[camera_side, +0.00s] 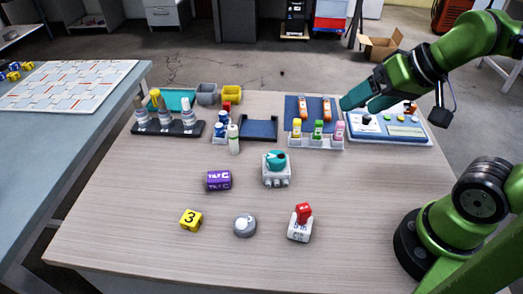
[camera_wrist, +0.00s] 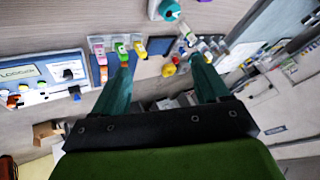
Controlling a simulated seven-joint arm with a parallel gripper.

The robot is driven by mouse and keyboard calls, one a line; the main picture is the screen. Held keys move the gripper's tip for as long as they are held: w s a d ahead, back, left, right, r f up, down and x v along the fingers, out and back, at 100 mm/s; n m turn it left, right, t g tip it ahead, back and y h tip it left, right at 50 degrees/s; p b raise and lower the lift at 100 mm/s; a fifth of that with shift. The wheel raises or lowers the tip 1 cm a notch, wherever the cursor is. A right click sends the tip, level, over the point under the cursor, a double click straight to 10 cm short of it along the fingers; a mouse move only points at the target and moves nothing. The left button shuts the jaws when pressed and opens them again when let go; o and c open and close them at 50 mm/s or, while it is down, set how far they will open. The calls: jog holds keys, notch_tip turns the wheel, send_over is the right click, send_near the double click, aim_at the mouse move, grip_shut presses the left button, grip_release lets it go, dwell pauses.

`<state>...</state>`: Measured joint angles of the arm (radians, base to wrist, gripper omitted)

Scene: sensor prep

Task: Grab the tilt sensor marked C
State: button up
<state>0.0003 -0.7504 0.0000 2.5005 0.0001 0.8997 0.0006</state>
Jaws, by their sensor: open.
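The tilt sensor marked C (camera_side: 219,180) is a purple block with white "TILT C" lettering. It lies on the wooden table, left of the middle, in the side view. I cannot make it out in the wrist view. My gripper (camera_side: 360,97) is high at the back right, near the blue-and-white panel and well away from the sensor. In the wrist view my gripper (camera_wrist: 162,68) has its two teal fingers wide apart with nothing held between them.
A grey-white device with a teal top (camera_side: 276,170) stands right of the sensor. A yellow cube (camera_side: 191,219), a grey round puck (camera_side: 245,226) and a white block with a red top (camera_side: 300,228) sit in front. Bottle racks (camera_side: 316,142) and a panel (camera_side: 390,128) line the back.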

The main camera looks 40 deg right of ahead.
jog(key=shift+c, duration=0.2)
jog(key=n+g+h, duration=0.2)
jog(key=n+g, duration=0.5)
jog(key=n, duration=0.8)
send_over(218, 176)
notch_tip(218, 176, down, 8)
jog(key=f, duration=0.9)
jog(key=shift+s+d+f, duration=0.1)
jog(key=shift+s+f, duration=0.25)
jog(key=shift+f, duration=0.05)
jog(key=shift+w+f, duration=0.2)
jog(key=shift+f, duration=1.45)
jog(key=shift+w+f, duration=0.15)
jog(key=shift+f, duration=1.45)
jog(key=shift+r, duration=0.1)
jog(key=c, duration=1.1)
